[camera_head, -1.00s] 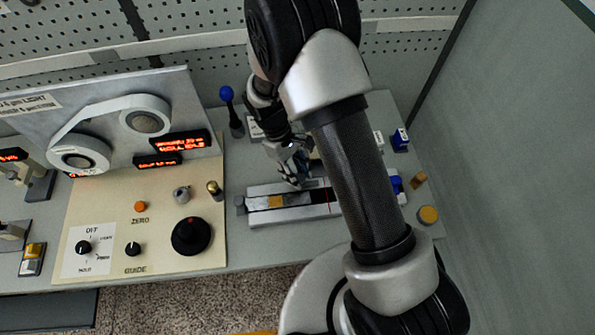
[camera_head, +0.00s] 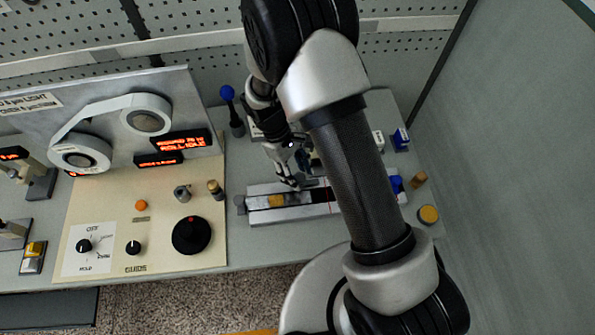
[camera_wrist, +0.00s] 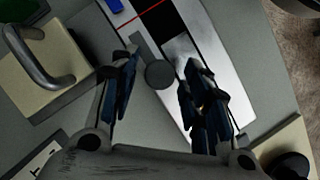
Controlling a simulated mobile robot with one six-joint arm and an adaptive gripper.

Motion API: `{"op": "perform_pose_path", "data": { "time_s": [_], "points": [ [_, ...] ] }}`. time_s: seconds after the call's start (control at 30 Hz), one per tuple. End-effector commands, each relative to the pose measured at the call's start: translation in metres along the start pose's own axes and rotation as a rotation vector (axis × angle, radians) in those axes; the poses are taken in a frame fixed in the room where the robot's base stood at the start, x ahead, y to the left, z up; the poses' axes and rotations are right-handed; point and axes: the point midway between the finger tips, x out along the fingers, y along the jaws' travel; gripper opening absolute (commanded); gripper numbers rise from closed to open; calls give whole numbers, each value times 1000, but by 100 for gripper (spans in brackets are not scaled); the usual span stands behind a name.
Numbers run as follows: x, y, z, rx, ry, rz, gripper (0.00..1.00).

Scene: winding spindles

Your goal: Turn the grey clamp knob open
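The grey clamp knob (camera_wrist: 159,75) is a round grey knob with a flat grey bar, seen in the wrist view beside the long pale rail (camera_wrist: 215,60). My gripper (camera_wrist: 161,67) is open, with one dark finger on each side of the knob and visible gaps between. I cannot tell how far above the knob the fingertips are. In the head view my gripper (camera_head: 290,182) points down at the far side of the rail (camera_head: 265,217). The knob is hidden there behind the gripper.
A beige block with a grey handle (camera_wrist: 45,68) stands left of the gripper in the wrist view. In the head view, a blue-topped lever (camera_head: 228,94) stands behind the rail, and a control panel with a large black knob (camera_head: 191,236) lies to the left.

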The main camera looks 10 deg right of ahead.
Motion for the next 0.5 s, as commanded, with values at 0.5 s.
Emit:
{"op": "perform_pose_path", "data": {
  "time_s": [0.5],
  "points": [
    [-18, 1, -1, 2, 4, 2, 47]
  ]
}}
